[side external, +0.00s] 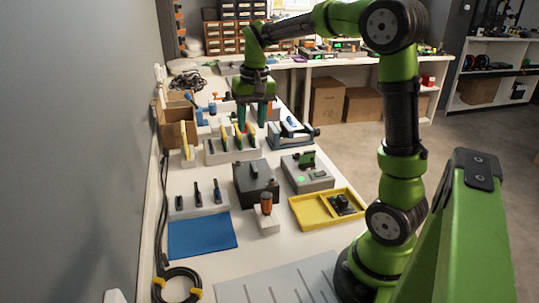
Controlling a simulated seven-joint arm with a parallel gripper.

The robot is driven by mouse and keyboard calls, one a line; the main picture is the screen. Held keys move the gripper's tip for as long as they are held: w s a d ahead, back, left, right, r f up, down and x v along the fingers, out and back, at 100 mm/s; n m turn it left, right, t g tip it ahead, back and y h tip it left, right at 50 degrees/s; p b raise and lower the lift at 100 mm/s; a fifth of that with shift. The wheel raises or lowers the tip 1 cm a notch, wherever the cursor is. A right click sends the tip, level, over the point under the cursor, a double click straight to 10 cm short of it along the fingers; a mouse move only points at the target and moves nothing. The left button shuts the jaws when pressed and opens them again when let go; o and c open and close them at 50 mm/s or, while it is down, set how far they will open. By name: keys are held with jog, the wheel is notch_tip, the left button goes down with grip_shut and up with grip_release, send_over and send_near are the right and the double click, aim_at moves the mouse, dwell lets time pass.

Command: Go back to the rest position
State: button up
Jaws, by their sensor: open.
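My green gripper (251,126) hangs pointing down over the far half of the white bench (222,275). Its two fingers are apart. It is above or just behind a white rack (232,155) that holds several upright tools with yellow and green handles. One of these handles shows in front of and between the fingers. I cannot tell from this angle whether a finger touches a handle, and nothing is clearly held.
A blue and grey fixture (291,133) stands right of the gripper, cardboard boxes (177,132) left. Nearer are a black box (256,185), a grey device (306,177) with a green light, a yellow tray (312,211), an orange-handled tool (267,203) and a blue mat (202,236).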

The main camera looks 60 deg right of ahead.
jog(key=s+a+r+n+t+y, duration=0.1)
jog(key=s+a+n+t, duration=0.3)
jog(key=s+a, duration=1)
jog(key=shift+s+a+r+t+y, duration=0.15)
jog(key=shift+a+r+t+y, duration=0.3)
jog(key=shift+a+t, duration=0.55)
